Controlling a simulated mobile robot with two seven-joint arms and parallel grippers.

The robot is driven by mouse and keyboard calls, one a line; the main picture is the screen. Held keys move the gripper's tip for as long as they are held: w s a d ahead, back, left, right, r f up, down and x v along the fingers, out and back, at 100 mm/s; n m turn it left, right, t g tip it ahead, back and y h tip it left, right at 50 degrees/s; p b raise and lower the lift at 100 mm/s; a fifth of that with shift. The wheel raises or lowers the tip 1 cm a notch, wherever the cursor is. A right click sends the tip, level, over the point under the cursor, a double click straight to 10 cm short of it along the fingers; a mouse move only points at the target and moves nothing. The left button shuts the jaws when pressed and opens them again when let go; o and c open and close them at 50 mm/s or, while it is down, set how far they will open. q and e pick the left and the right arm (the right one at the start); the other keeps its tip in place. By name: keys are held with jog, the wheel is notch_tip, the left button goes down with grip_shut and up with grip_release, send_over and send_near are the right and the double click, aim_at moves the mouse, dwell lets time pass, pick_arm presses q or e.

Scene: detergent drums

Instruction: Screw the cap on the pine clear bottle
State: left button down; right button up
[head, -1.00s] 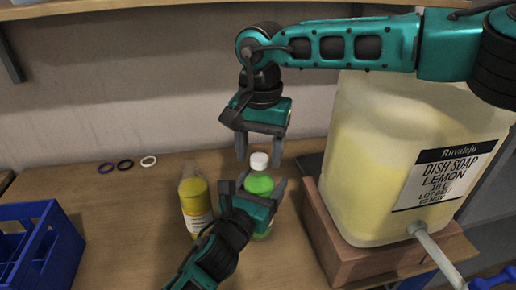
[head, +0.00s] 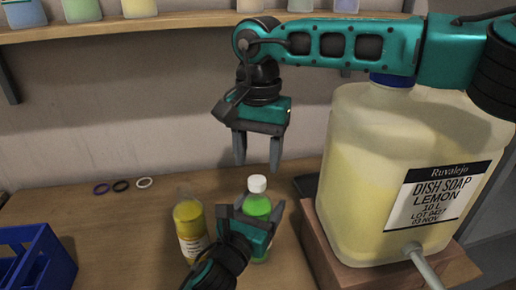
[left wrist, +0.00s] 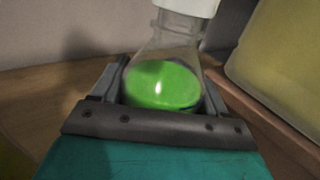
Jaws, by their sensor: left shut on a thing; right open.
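A clear bottle with green liquid (head: 257,206) stands on the wooden table, with a white cap (head: 257,184) on its top. My left gripper (head: 252,211) is shut on the bottle's body. In the left wrist view the green liquid (left wrist: 162,85) shows between the fingers, with the clear neck and the white cap (left wrist: 188,5) above, partly cut off by the frame. My right gripper (head: 256,150) points down above the cap, open and empty, apart from it. Whether the cap is tight cannot be seen.
A bottle of yellow liquid (head: 191,226) stands just left. A large dish soap drum (head: 390,170) with a tap stands on a wooden block (head: 340,270) at right. A blue crate (head: 45,262) is at front left. Three rings (head: 121,186) lie at the back left. Bottles line a shelf (head: 180,26) above.

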aim_at(258, 180)
jog(key=m, duration=0.2)
jog(key=r+m, duration=0.1)
jog(key=m, duration=0.4)
jog(key=shift+r+m, duration=0.4)
jog(key=m, duration=0.3)
jog(key=shift+r+m, duration=0.4)
jog(key=m, duration=0.2)
jog(key=r+m, duration=0.1)
jog(key=m, duration=0.1)
jog(key=shift+s+m, duration=0.1)
jog(key=shift+m, duration=0.2)
jog(key=shift+f, duration=4.05)
jog(key=shift+c, duration=0.5)
grip_shut()
jog(key=shift+m, duration=1.7)
